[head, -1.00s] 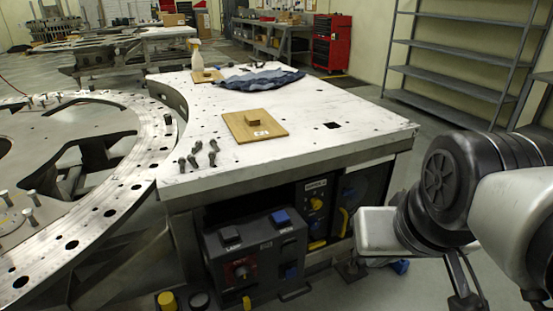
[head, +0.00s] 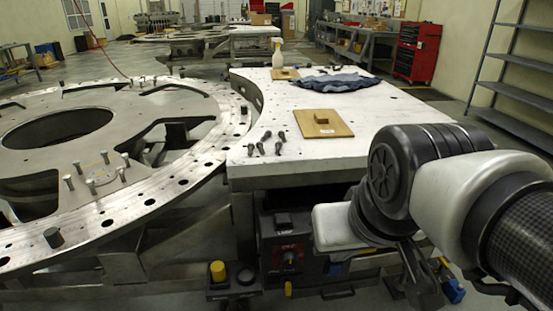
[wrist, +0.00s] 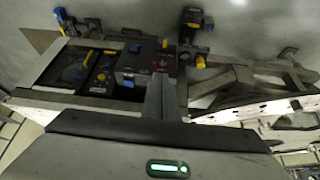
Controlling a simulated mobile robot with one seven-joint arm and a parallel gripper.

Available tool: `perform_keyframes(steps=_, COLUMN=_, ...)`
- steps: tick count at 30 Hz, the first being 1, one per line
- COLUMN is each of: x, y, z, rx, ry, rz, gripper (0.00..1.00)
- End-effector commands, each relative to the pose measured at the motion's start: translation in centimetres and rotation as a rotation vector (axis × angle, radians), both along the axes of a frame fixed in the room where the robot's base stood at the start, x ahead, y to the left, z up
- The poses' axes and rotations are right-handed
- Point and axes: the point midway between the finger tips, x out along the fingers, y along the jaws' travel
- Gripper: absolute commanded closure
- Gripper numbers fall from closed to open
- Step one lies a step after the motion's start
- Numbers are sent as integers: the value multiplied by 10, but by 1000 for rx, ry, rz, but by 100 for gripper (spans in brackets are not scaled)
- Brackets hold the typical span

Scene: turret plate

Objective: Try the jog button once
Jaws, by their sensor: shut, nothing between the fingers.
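A dark control box (head: 268,248) hangs under the front of the white-topped table. I cannot read which button is marked jog. The control box (wrist: 128,78) and yellow button (wrist: 200,62) also show in the wrist view. My gripper (wrist: 160,84) is shut and empty, its fingers pointing toward the box area, apparently apart from it.
A large metal ring plate (head: 150,205) stands at the left. Open floor lies before the shelving at right.

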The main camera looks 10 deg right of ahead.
Motion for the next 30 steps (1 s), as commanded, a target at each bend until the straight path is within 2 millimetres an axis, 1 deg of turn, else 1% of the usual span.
perform_keyframes(steps=2, x=1, y=-2, z=-3, rx=-14, ry=19, rz=5, gripper=100)
perform_keyframes(steps=5, x=5, y=-13, z=-16, rx=-75, ry=93, rz=27, gripper=100)
perform_keyframes(steps=8, x=12, y=-35, z=-38, rx=-189, ry=226, rz=73, gripper=100)
perform_keyframes(steps=11, x=22, y=-63, z=-64, rx=-349, ry=394, rz=149, gripper=100)
perform_keyframes(steps=12, x=26, y=-76, z=-74, rx=-419, ry=463, rz=185, gripper=100)
perform_keyframes(steps=14, x=34, y=-93, z=-88, rx=-524, ry=561, rz=243, gripper=100)
perform_keyframes(steps=15, x=40, y=-105, z=-97, rx=-595, ry=623, rz=285, gripper=100)
perform_keyframes(steps=18, x=58, y=-131, z=-119, rx=-776, ry=772, rz=403, gripper=100)
perform_keyframes(steps=21, x=81, y=-153, z=-143, rx=-960, ry=905, rz=539, gripper=100)
perform_keyframes(steps=23, x=96, y=-163, z=-158, rx=-1072, ry=976, rz=629, gripper=100)
perform_keyframes(steps=26, x=123, y=-175, z=-188, rx=-1257, ry=1081, rz=794, gripper=100)
perform_keyframes(steps=27, x=134, y=-177, z=-202, rx=-1331, ry=1114, rz=867, gripper=100)
perform_keyframes(steps=29, x=150, y=-179, z=-225, rx=-1442, ry=1158, rz=981, gripper=100)
perform_keyframes(steps=30, x=159, y=-178, z=-242, rx=-1514, ry=1182, rz=1062, gripper=100)
